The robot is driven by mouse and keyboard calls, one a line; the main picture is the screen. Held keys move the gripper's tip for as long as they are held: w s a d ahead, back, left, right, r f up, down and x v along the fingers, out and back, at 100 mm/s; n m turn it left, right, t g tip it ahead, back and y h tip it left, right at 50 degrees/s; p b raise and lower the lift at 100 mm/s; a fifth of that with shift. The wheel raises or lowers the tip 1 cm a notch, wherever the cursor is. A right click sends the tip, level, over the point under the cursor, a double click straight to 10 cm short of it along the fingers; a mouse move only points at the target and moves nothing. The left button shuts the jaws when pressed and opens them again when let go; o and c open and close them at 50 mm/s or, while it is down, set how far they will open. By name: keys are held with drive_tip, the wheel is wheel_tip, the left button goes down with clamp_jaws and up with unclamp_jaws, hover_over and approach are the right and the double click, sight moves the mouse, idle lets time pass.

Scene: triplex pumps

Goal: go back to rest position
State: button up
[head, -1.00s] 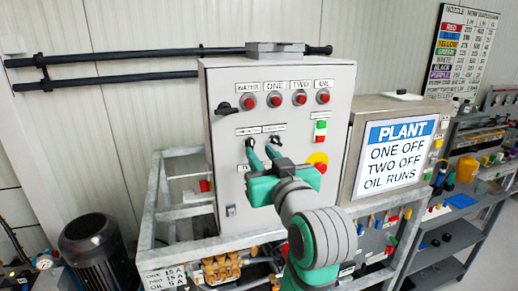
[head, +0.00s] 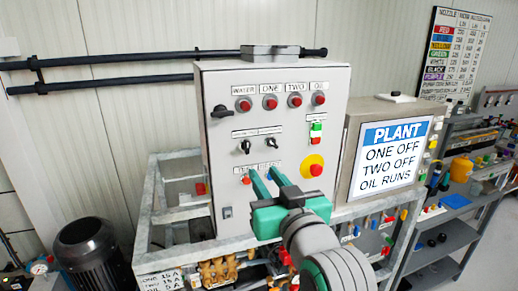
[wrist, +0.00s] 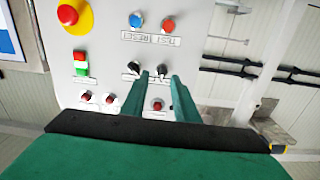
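My gripper (head: 262,172) is in front of the grey control cabinet (head: 220,150), below its two black selector knobs (head: 245,146). Its two green fingers are apart, with nothing held between them. In the wrist view, which shows the panel upside down, the fingers of my gripper (wrist: 160,80) have a gap between them. A black knob (wrist: 161,70) shows in that gap. Whether the fingertips touch the panel is hard to tell. Part of the lower button row is hidden behind the fingers in the head view.
A red emergency stop on a yellow disc (head: 312,167) is right of my gripper. A PLANT sign (head: 395,155) is on a second box at right. Grey frame rails (head: 175,215) and a black motor (head: 92,250) are lower left. Shelves (head: 450,240) stand at far right.

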wheel_tip(320, 180, down, 17)
drive_tip(key=w+m+h, duration=0.1)
drive_tip(key=m+h, duration=0.1)
drive_tip(key=m, duration=0.1)
drive_tip(key=s+f+m+h, duration=0.1)
drive_tip(key=s+f, duration=0.3)
drive_tip(key=f, duration=0.5)
drive_tip(key=s+f+m+h, duration=0.1)
drive_tip(key=s+f, duration=0.3)
drive_tip(key=f, duration=0.5)
drive_tip(key=s+f+g+h, duration=0.1)
drive_tip(key=s+f, duration=0.3)
drive_tip(key=s, duration=0.3)
drive_tip(key=s+a+f+n, duration=0.1)
drive_tip(key=s+f, duration=0.3)
drive_tip(key=s, duration=0.3)
drive_tip(key=s+f+g+h, duration=0.1)
drive_tip(key=s+f, duration=0.3)
drive_tip(key=s, duration=0.4)
drive_tip(key=s+a+n, duration=0.1)
drive_tip(key=s, duration=0.9)
drive_tip(key=shift+a+r+y, duration=0.3)
drive_tip(key=shift+y, duration=0.1)
drive_tip(key=shift+c, duration=0.6)
clamp_jaws()
